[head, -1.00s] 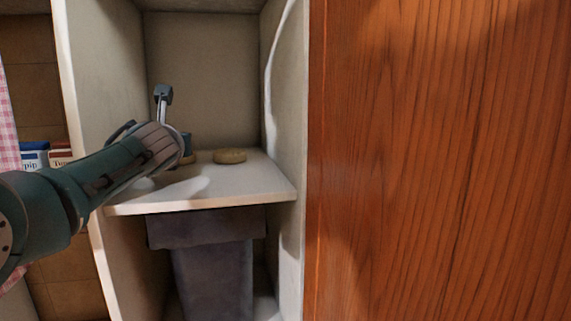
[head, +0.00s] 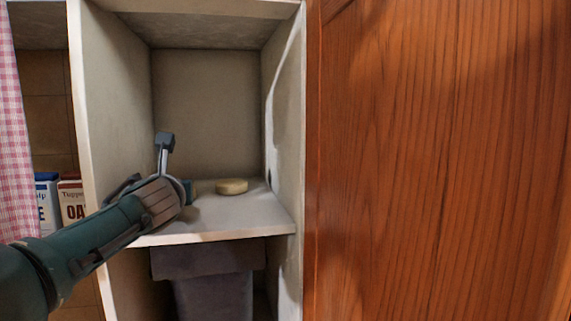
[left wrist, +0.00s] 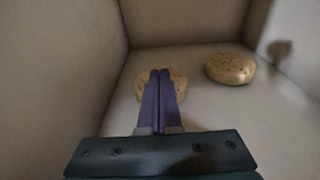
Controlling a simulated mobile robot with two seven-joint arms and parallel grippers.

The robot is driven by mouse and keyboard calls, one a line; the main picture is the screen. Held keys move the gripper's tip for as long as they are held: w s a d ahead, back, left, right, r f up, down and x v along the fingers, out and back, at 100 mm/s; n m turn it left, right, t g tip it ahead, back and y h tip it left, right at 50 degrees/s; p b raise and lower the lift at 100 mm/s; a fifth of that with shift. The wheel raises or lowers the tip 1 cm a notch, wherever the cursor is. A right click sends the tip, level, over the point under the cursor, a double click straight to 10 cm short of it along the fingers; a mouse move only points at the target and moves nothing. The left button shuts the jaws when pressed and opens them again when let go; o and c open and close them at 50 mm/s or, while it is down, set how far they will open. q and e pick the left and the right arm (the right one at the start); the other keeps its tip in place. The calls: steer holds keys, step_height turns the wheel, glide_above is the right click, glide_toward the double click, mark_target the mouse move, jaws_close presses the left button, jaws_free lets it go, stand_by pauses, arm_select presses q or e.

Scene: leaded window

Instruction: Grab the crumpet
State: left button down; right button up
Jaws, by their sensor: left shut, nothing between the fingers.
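Two round, tan crumpets lie on the white cupboard shelf (head: 225,222). One crumpet (head: 232,187) sits towards the right of the shelf and shows at the right of the left wrist view (left wrist: 230,69). The other crumpet (left wrist: 143,88) is partly covered by my fingers in the left wrist view and is hidden behind my gripper in the head view. My left gripper (left wrist: 160,73) is shut and empty, its purple fingers together in front of or over that crumpet. I cannot tell whether they touch it. My right gripper is not in view.
Cupboard walls stand close on the left (head: 118,110) and right (head: 285,130) of the shelf. A grey bin (head: 212,290) stands below. Cartons (head: 72,202) and a pink checked curtain (head: 14,130) are at the left. A wooden panel (head: 440,160) fills the right.

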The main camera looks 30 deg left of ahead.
arm_select(q)
steer(key=p+v, duration=0.3)
steer(key=v, duration=0.1)
steer(key=p+v, duration=0.3)
steer(key=v, duration=0.1)
steer(key=shift+d+f, duration=0.15)
steer(key=shift+f, duration=0.1)
steer(key=s+d+f+p, duration=0.1)
steer(key=s+d+p, duration=0.2)
steer(key=s+d, duration=0.2)
steer(key=shift+s, duration=0.55)
